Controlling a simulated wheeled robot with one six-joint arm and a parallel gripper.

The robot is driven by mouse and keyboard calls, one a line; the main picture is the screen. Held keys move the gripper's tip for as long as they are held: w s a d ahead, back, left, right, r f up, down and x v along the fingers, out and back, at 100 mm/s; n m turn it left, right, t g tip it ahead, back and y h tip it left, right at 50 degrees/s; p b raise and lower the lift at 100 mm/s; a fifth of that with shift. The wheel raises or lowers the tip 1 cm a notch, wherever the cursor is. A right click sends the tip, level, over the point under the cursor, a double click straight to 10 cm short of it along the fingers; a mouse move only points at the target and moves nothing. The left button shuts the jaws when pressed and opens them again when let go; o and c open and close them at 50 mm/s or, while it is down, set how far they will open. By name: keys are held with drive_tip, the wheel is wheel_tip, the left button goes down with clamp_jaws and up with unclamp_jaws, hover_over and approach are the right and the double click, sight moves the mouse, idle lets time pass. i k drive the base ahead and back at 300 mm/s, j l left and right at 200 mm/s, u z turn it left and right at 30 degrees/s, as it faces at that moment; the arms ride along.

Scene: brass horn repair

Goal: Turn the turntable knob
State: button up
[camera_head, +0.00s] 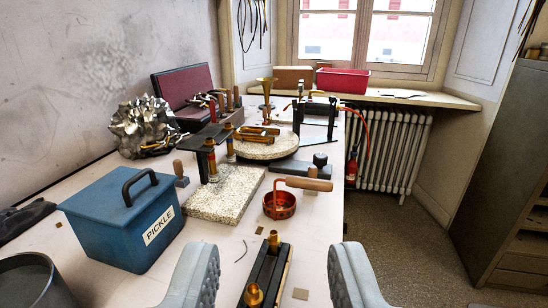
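The turntable is a round, pale speckled disc (258,151) on a dark plate, beyond the middle of the bench. Brass horn parts (262,132) lie on top of it. A small black round knob (320,159) stands on a dark bar at the turntable's near right side, close to the bench's right edge; it looks like the turntable knob. My gripper (275,252) shows its two grey ribbed fingers at the bottom of the picture, wide apart. It is open, nearer than the knob, and not touching it.
A wooden-handled red pan (280,205) stands before the knob. A speckled block (228,195) and blue PICKLE box (122,220) are left. A dark rail with brass pieces (267,272) lies between my fingers. A torch with red hose (352,165) is beyond. The floor (410,250) right is clear.

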sight(320, 160)
drive_tip(key=l+u, duration=0.15)
drive_tip(key=l, duration=0.4)
drive_tip(key=i+l, duration=0.2)
drive_tip(key=l, duration=0.15)
drive_tip(key=i+l+u, duration=0.1)
drive_tip(key=i+l, duration=0.15)
